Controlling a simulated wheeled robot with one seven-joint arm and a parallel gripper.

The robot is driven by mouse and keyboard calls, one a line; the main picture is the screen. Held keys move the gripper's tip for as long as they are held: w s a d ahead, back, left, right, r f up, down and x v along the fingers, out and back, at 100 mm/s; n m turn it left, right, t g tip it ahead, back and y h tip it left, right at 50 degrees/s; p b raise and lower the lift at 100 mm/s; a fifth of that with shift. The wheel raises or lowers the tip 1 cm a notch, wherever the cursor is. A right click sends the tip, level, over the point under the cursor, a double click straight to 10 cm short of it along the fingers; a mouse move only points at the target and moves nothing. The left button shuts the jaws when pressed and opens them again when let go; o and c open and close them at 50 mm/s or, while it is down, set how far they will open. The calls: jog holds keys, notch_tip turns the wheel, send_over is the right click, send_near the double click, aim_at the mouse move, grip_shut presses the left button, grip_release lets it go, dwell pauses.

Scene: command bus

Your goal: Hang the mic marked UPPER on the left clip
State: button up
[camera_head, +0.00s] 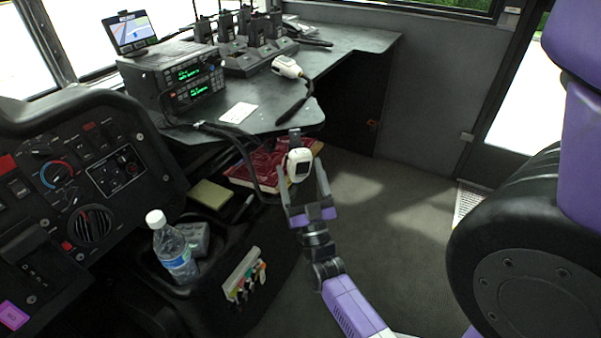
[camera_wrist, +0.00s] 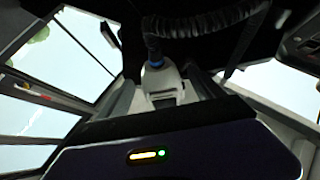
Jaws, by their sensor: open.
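A white hand mic with a dark face (camera_head: 299,165) is in front of the desk edge, between the fingers of my gripper (camera_head: 304,178). The fingers are apart, one on each side of it. In the wrist view the mic (camera_wrist: 162,84) shows between the fingers, with a blue band and a dark coiled cord at its far end. A second white mic (camera_head: 287,67) lies on the desk beside its dark cord. No UPPER marking is readable on either mic. A small dark piece (camera_head: 295,138) stands just above the near mic; I cannot tell whether it is a clip.
Two stacked radios (camera_head: 190,88) with green displays sit on the dark desk (camera_head: 340,50), by a row of handheld radios (camera_head: 255,50) and a white card (camera_head: 238,113). Red books (camera_head: 262,172) lie under the desk edge. A bottle (camera_head: 173,250) stands in the console.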

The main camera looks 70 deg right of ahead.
jog(key=shift+a+f, duration=0.1)
jog(key=shift+f, duration=0.05)
jog(key=v, duration=0.7)
jog(key=shift+s+a, duration=0.15)
jog(key=shift+s, duration=0.05)
jog(key=shift+f, duration=0.15)
